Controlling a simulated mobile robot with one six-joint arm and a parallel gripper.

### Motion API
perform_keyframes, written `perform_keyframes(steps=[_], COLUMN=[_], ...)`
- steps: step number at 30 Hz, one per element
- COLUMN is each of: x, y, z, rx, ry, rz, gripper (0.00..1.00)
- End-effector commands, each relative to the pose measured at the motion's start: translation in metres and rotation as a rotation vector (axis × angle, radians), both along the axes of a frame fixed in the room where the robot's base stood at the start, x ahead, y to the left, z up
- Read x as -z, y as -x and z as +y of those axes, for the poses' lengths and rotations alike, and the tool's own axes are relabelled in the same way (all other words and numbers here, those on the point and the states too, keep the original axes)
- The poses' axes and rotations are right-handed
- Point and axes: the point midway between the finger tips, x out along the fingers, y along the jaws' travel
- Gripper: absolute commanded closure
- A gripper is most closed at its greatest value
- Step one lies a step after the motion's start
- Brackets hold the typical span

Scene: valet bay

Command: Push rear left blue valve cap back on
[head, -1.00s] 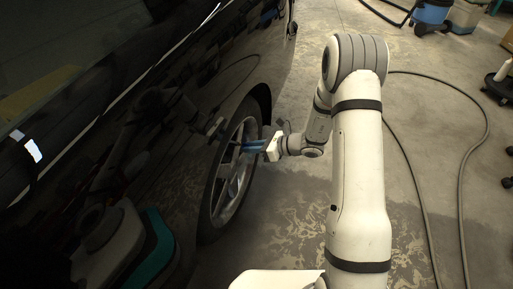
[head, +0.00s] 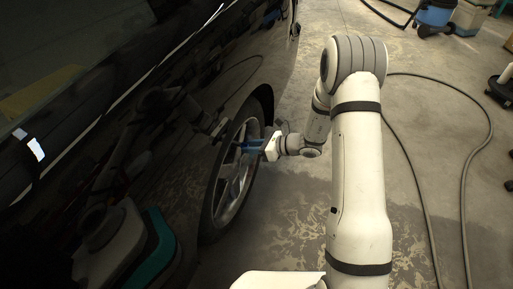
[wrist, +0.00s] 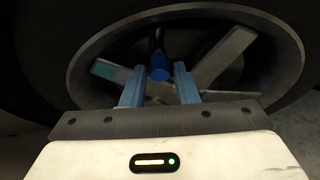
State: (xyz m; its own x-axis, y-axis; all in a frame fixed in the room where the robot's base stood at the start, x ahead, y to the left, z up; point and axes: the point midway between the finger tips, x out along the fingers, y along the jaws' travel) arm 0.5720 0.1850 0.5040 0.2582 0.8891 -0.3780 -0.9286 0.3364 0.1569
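The blue valve cap (wrist: 159,68) shows in the wrist view at the end of a dark stem (wrist: 157,40), in front of the wheel's spokes. I cannot tell how firmly it is seated. My gripper (wrist: 159,68) has two blue fingers, one on each side of the cap, with a visible gap to each. It is open and empty. In the head view my gripper (head: 243,146) points left into the car's wheel (head: 233,175); the cap cannot be made out there.
The black car (head: 100,110) fills the left side, close to my arm. A grey hose (head: 465,190) loops over the floor on the right. A blue vacuum (head: 436,14) stands at the back right.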

Motion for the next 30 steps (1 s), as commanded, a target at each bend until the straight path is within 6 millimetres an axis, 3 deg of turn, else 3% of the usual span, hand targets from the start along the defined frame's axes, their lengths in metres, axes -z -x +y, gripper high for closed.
perform_keyframes(steps=[6,14,24,30], x=[0.000,-0.002,-0.023,-0.029], y=[0.000,0.001,0.016,0.023], z=[0.000,-0.003,-0.050,-0.067], rx=[0.000,0.001,0.005,0.001], ry=[0.000,0.000,-0.001,0.000], rz=[0.000,0.000,0.001,0.000], gripper=[0.57,0.57,0.57,0.57])
